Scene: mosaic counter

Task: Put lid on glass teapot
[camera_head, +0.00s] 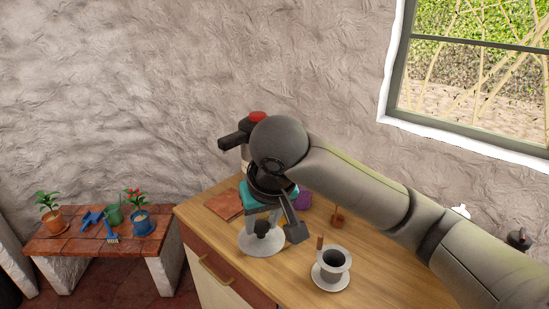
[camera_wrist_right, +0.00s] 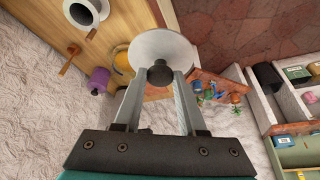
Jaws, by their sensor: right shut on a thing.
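The lid (camera_head: 262,245) is a pale, see-through disc with a dark knob, above the left part of the wooden counter. It also shows in the right wrist view as a whitish disc (camera_wrist_right: 150,48). My right gripper (camera_head: 262,224) is shut on the lid's knob (camera_wrist_right: 160,75), with a finger on either side. In the right wrist view a yellow, rounded thing (camera_wrist_right: 122,62) shows partly behind the lid's edge. It may be the glass teapot, but most of it is hidden. No teapot shows clearly in the head view. My left gripper is not in view.
A dark-filled cup (camera_head: 333,259) stands on a saucer at the counter's front. A purple thing (camera_head: 304,199) and a small wooden item (camera_head: 338,219) stand behind it. A reddish flat piece (camera_head: 225,205) lies at left. A low bench (camera_head: 75,246) with potted plants is farther left.

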